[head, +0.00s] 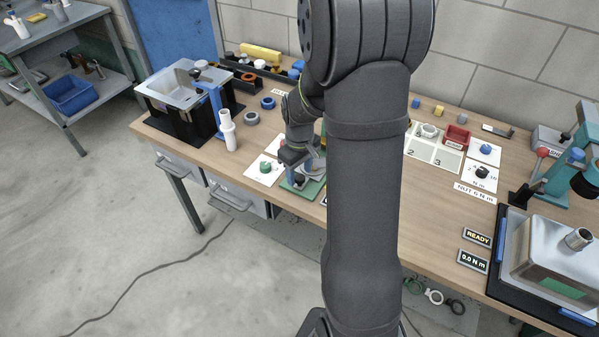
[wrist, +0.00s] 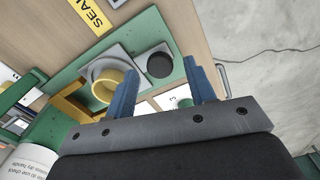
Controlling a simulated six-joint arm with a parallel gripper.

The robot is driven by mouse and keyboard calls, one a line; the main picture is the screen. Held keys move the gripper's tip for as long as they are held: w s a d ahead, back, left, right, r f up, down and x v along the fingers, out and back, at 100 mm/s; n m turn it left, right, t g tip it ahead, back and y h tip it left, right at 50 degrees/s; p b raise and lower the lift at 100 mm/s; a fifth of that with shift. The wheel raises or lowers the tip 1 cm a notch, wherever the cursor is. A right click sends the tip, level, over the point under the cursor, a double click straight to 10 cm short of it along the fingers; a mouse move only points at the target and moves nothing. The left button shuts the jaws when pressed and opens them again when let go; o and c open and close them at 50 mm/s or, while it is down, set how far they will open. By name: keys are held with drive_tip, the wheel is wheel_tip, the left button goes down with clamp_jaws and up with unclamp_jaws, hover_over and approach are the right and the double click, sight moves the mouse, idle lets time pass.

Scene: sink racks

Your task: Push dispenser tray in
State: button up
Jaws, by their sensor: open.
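My gripper (wrist: 160,68) is open, its two blue fingers apart with nothing between them. In the head view my gripper (head: 301,170) is low over a green base (head: 304,191) near the bench's front edge. In the wrist view the green base (wrist: 150,27) carries a yellow round cup (wrist: 103,88) on a grey square plate (wrist: 115,54). A black disc (wrist: 159,66) lies beside it, seen beyond the gap between the fingers. A yellow bar (wrist: 68,107) lies to the left. I cannot tell which part is the dispenser tray; my arm hides much of this area.
A yellow SEAL label (wrist: 92,15) lies beside the green base. A white card with a green piece (head: 265,168), a white cylinder (head: 228,132) and a black-based metal basin (head: 180,88) stand to the left.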

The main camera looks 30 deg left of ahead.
drive_tip(key=shift+f, duration=0.45)
clamp_jaws()
drive_tip(key=shift+w, duration=2.35)
unclamp_jaws()
wheel_tip(320, 180, up, 18)
drive_tip(key=shift+f, duration=0.25)
